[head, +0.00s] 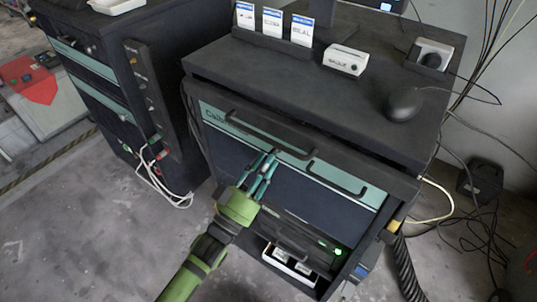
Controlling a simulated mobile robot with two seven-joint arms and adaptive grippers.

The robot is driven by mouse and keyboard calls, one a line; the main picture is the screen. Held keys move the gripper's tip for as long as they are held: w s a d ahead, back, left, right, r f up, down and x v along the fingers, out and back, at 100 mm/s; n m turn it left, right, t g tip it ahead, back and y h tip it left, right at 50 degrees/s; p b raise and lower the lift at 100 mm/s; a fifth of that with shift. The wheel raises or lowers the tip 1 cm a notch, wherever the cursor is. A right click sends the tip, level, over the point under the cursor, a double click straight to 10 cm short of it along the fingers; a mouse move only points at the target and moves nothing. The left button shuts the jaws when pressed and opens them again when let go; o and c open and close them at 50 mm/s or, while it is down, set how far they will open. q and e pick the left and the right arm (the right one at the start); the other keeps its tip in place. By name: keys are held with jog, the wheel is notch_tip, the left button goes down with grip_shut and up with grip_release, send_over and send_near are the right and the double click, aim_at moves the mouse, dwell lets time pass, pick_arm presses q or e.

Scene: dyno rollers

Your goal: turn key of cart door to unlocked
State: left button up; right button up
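The cart (300,75) is a dark cabinet with a teal-striped front in the middle of the head view. Its door (315,200) is a dark panel below the teal strip, and it looks closed. My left gripper (270,158) is in front of the cart, with its teal fingers pointing up at the teal strip near a dark handle. The fingers look close together, but I cannot tell whether they are shut or hold anything. I cannot make out the key or its lock; the gripper may hide them. My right gripper is not in view.
Dark bar handles (337,178) stick out from the cart front. A black mouse (403,103), a white box (346,61) and small cards (272,22) stand on the cart top. A second dark cabinet (100,75) stands at left. Cables (485,220) lie at right. Floor at lower left is clear.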

pick_arm(q)
jog(key=shift+x, duration=0.95)
jog(key=shift+d, duration=0.15)
grip_shut()
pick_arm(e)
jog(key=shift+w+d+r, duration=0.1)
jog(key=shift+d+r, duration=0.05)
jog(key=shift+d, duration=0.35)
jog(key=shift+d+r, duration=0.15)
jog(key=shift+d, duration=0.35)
